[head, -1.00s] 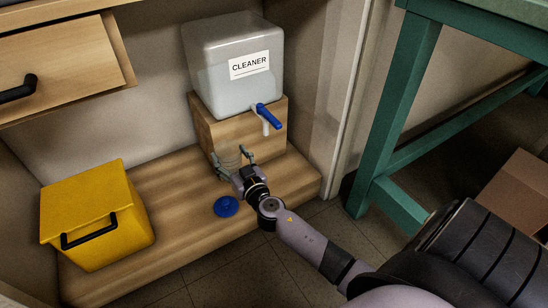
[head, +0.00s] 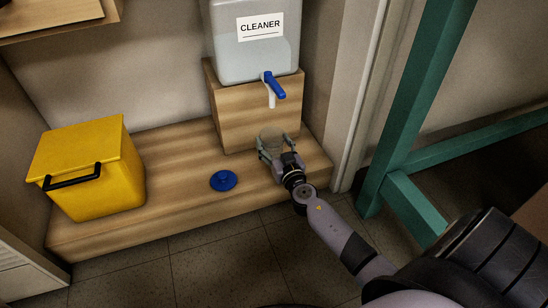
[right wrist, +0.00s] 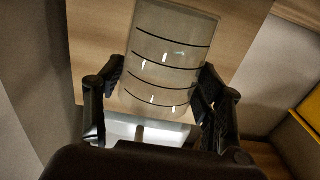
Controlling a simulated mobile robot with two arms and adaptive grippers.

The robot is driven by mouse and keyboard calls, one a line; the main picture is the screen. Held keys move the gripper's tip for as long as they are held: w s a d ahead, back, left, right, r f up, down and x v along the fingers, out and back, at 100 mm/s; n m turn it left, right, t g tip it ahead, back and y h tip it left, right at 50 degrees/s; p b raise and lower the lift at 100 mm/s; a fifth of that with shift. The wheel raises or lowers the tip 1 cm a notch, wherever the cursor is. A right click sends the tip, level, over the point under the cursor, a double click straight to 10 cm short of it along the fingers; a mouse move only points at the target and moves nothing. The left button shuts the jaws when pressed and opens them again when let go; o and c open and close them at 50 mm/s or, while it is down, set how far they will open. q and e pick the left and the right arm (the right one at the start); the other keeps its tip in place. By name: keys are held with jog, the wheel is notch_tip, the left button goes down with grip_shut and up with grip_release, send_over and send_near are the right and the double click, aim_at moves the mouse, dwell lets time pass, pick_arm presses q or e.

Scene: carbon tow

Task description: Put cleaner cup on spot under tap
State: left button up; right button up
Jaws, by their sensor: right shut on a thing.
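The clear cup (head: 270,141) stands out faintly in the head view, held upright by my right gripper (head: 276,148) in front of the wooden block, roughly below the tap (head: 272,88). In the right wrist view the cup (right wrist: 168,58) shows black ring lines, with the fingers of my right gripper (right wrist: 160,98) on both sides of it. I cannot tell whether its base touches the shelf. The tap has a blue lever and a white spout. No marked spot shows under the tap; the cup and gripper may hide it. My left gripper is not in view.
The cleaner tank (head: 255,52) sits on the wooden block (head: 240,125). A blue disc (head: 223,181) lies on the wooden shelf (head: 180,150), left of my gripper. A yellow box (head: 88,165) stands further left. A green frame (head: 405,120) stands at the right.

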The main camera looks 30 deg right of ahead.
aim_at(276, 156)
jog(key=shift+f+b, duration=1.25)
jog(key=shift+f, duration=0.55)
jog(key=shift+f, duration=0.2)
jog(key=o, duration=0.9)
jog(key=shift+r, duration=0.1)
jog(key=shift+r, duration=0.1)
jog(key=shift+s, duration=0.2)
jog(key=v, duration=1.1)
jog(key=shift+s+a, duration=0.2)
jog(key=shift+s, duration=0.15)
